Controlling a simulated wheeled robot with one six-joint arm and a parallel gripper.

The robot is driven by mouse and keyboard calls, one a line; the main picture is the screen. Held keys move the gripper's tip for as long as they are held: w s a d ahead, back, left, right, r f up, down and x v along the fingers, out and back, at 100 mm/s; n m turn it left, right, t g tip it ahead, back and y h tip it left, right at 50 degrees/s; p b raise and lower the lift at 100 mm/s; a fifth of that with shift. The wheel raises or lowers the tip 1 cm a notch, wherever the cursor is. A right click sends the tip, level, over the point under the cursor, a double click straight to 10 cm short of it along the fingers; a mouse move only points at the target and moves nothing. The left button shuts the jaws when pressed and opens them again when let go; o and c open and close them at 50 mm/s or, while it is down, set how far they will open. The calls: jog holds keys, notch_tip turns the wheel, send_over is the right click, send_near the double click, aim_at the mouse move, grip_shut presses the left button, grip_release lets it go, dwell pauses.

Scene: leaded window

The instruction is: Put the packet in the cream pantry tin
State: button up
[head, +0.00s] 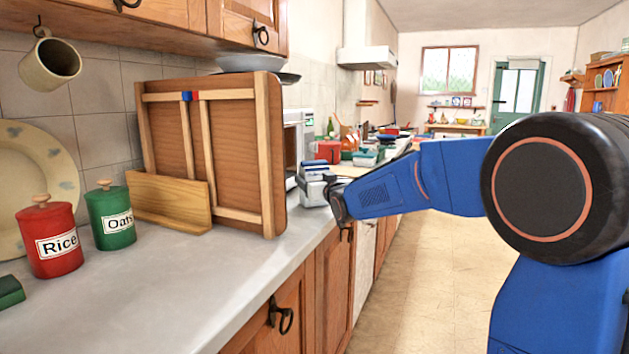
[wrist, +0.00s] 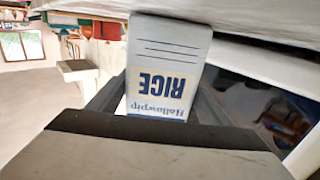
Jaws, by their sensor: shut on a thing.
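The packet (wrist: 168,48) is white with a blue RICE label, upside down in the wrist view. My gripper (wrist: 155,103) is shut on it, with a dark finger on each side. In the head view my gripper (head: 332,196) is at the counter's front edge, beyond the wooden rack, small and partly hidden by my wrist. A blue and white shape shows by it, but I cannot tell if that is the packet. No cream pantry tin can be made out in either view. A red Rice tin (head: 52,238) and a green Oats tin (head: 110,216) stand at the left.
A tall wooden rack (head: 272,150) stands on the pale counter (head: 180,285), blocking sight of the surface behind it. A cream plate (head: 30,165) leans on the wall and a mug (head: 50,65) hangs above. Clutter fills the far counter.

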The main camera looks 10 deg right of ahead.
jog(key=o, duration=1.9)
jog(key=shift+f, duration=0.1)
jog(key=shift+o, duration=0.2)
jog(key=shift+s, duration=0.1)
jog(key=s, duration=0.4)
jog(key=s+d, duration=0.1)
jog(key=s, duration=0.2)
jog(key=s+d, duration=0.1)
jog(key=s, duration=0.3)
jog(key=shift+s, duration=0.35)
jog(key=s+d+f+g+h, duration=0.1)
jog(key=s+d+f+g, duration=0.1)
jog(key=s+f, duration=0.3)
jog(key=s+d+f+m+g+h, duration=0.1)
jog(key=s+d+f+g, duration=0.2)
jog(key=s, duration=1)
notch_tip(320, 180, down, 3)
jog(key=shift+d+r+g+h, duration=0.1)
jog(key=shift+d+g+h, duration=0.1)
jog(key=shift+g+h, duration=0.25)
jog(key=shift+o, duration=0.5)
jog(key=s+f+g, duration=0.3)
jog(key=s+f, duration=0.3)
jog(key=s, duration=0.6)
jog(key=s+f+g, duration=0.4)
jog(key=s+f, duration=0.2)
jog(key=s, duration=0.7)
jog(key=shift+d+f+m, duration=0.25)
jog(key=shift+d+m, duration=0.15)
jog(key=shift+d, duration=0.05)
